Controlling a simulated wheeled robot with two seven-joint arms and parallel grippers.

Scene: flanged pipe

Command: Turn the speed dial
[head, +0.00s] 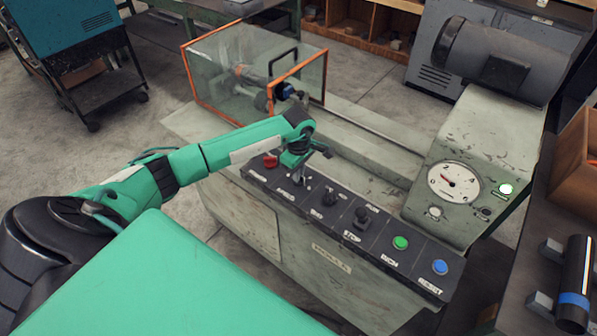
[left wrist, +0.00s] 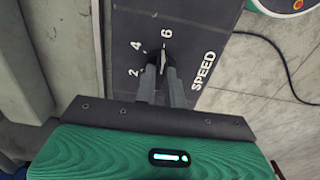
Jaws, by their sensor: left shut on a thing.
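My left gripper (head: 300,178) is over the left part of the dark control panel in the head view. In the left wrist view its two grey fingers (left wrist: 163,82) are shut on the black speed dial (left wrist: 158,57). The panel there carries the word SPEED and the numbers 2, 4 and 6. A pale line on the dial appears to point towards the 6. In the head view the gripper mostly hides the dial. My right gripper is in neither view.
The control panel (head: 383,236) also carries a red button (head: 270,161), a black knob (head: 329,196), a black lever (head: 362,214), a green button (head: 400,243) and a blue button (head: 440,267). A gauge (head: 454,182) and an orange-framed clear guard (head: 215,82) stand behind.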

